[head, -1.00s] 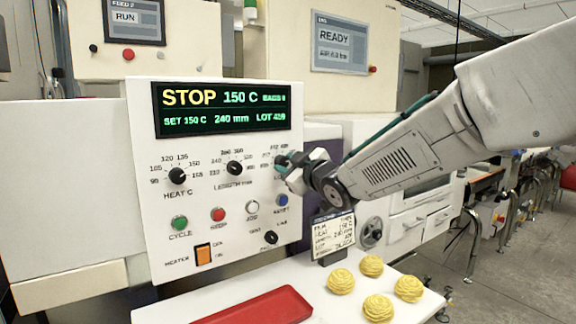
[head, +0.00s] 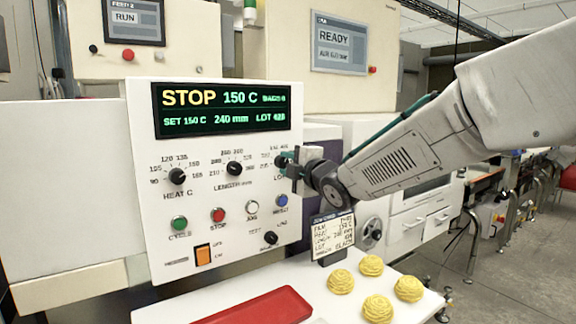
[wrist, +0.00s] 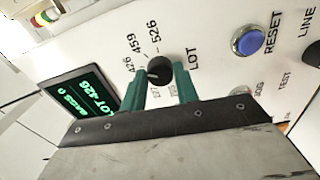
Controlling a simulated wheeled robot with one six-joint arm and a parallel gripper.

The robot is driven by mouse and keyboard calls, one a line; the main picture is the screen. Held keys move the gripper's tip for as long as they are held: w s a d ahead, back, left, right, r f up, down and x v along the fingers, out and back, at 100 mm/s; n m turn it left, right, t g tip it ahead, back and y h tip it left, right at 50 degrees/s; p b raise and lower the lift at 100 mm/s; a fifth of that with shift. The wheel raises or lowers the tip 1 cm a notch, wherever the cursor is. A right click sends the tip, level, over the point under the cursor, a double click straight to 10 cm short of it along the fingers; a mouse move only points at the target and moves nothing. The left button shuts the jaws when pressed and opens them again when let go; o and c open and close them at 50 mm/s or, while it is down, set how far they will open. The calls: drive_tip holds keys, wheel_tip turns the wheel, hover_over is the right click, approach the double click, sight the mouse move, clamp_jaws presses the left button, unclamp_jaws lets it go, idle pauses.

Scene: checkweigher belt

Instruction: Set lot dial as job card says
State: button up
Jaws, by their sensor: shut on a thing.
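The black lot dial (wrist: 158,69) shows in the wrist view between the two teal fingers of my gripper (wrist: 160,84), which are shut on it. Numbers around it include 426, 459 and 526; its white mark points toward the lower left. In the head view my gripper (head: 292,166) largely hides the dial. The display (head: 222,108) reads STOP, 150 C, 240 mm and a lot number that looks like 426; it also shows in the wrist view (wrist: 80,103). The job card (head: 333,234) stands below the dial, its lot line too small to read.
The heat knob (head: 177,176) and length knob (head: 235,168) lie left of the dial. The blue reset button (wrist: 247,42) is close to my gripper, with the line knob (head: 270,237) lower down. Several yellow nests (head: 371,265) and a red tray (head: 254,308) are on the shelf below.

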drive_tip(key=shift+n, duration=0.6)
drive_tip(key=shift+f, duration=0.1)
drive_tip(key=o, duration=1)
drive_tip(key=shift+c, duration=0.2)
drive_tip(key=shift+s, duration=0.15)
drive_tip(key=v, duration=0.7)
drive_tip(key=shift+s+d, duration=0.2)
drive_tip(key=shift+s, duration=0.05)
